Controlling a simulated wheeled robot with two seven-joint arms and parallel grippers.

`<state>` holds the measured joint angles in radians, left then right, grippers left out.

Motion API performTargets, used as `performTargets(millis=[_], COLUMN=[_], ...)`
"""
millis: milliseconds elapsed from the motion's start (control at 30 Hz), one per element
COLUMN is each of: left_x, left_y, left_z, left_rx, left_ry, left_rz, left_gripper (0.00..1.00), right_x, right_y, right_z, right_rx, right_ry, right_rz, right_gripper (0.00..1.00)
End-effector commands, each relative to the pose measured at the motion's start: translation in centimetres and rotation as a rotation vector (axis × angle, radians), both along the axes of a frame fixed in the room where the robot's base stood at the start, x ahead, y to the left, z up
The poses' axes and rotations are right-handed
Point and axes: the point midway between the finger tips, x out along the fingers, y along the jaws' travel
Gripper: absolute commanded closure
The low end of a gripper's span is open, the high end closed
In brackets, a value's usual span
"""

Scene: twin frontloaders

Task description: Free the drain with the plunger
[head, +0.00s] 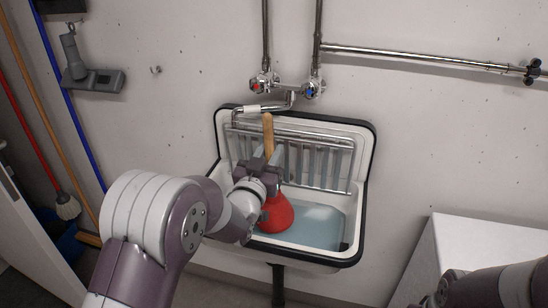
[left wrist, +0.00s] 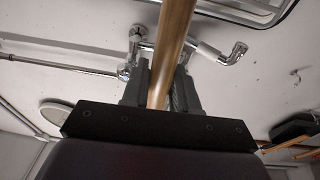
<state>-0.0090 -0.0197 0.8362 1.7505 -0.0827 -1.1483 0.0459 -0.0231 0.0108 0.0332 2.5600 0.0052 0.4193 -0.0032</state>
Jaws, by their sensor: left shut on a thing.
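The plunger has a wooden handle (head: 268,130) and a red rubber cup (head: 276,214). My left gripper (head: 269,165) is shut on the handle, which stands nearly upright between its fingers. The handle also shows in the left wrist view (left wrist: 170,55), between the fingers of my left gripper (left wrist: 163,88). The red cup is inside the white sink (head: 362,165), at the left part of the water (head: 318,226). The drain is hidden. I cannot tell whether the cup touches the sink bottom. Part of my right arm shows at the lower right; its gripper cannot be made out.
A tap with two valves (head: 287,88) and a swivel spout is on the wall above the sink. A metal rack (head: 320,165) stands at the sink's back. A white appliance (head: 480,245) is at the right. Brooms (head: 62,205) lean at the left.

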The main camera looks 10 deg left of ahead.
Motion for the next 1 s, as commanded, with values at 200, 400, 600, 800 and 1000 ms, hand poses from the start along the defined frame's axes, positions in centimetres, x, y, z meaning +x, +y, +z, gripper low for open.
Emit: performTargets(millis=[200, 400, 600, 800, 1000], left_x=[0.0, 0.0, 0.0, 0.0, 0.0], left_y=[0.0, 0.0, 0.0, 0.0, 0.0], left_z=[3.6, 6.3, 8.7, 9.1, 9.1], left_rx=[0.0, 0.0, 0.0, 0.0, 0.0], left_ry=[-0.004, -0.004, -0.004, -0.003, -0.003], left_rz=[0.0, 0.0, 0.0, 0.0, 0.0], left_gripper=[1.0, 1.0, 1.0, 1.0, 1.0], right_x=[0.0, 0.0, 0.0, 0.0, 0.0], right_y=[0.0, 0.0, 0.0, -0.1, -0.1], right_z=[2.2, 3.8, 5.1, 5.2, 5.2], right_rx=[0.0, 0.0, 0.0, 0.0, 0.0], right_ry=[0.0, 0.0, 0.0, 0.0, 0.0], right_rz=[0.0, 0.0, 0.0, 0.0, 0.0], right_gripper=[0.57, 0.57, 0.57, 0.57, 0.57])
